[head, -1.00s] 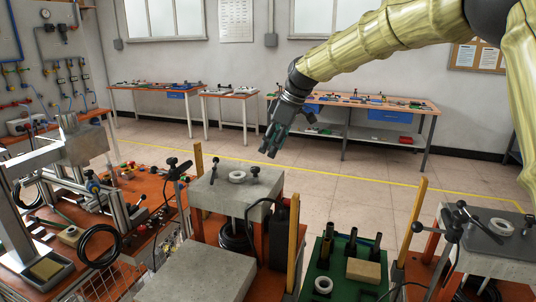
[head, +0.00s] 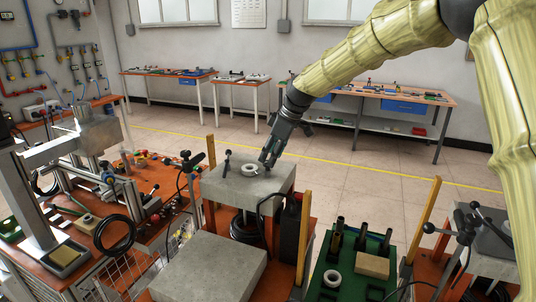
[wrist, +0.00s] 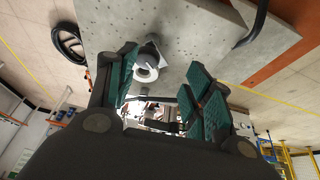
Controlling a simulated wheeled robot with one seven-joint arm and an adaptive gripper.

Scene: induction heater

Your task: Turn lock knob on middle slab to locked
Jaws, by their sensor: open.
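The middle slab (head: 226,186) is a grey block on an orange stand in the head view. A white ring (head: 249,170) lies on top of it. A small dark upright handle (head: 227,160) stands at its left side. My gripper (head: 267,161) points down over the slab's back right part, beside the ring, with its fingers apart. It hides the place where a dark knob showed before. In the wrist view the green-padded fingers of my gripper (wrist: 163,92) are open and empty. The ring (wrist: 146,73) and the slab (wrist: 195,35) show beyond them. I cannot tell the knob's setting.
A second grey slab (head: 205,270) is in front. A green tray (head: 333,262) with dark cylinders and a tan block stands at the right front. Yellow posts (head: 303,250) rise beside the stands. A cluttered orange bench (head: 25,232) is at the left.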

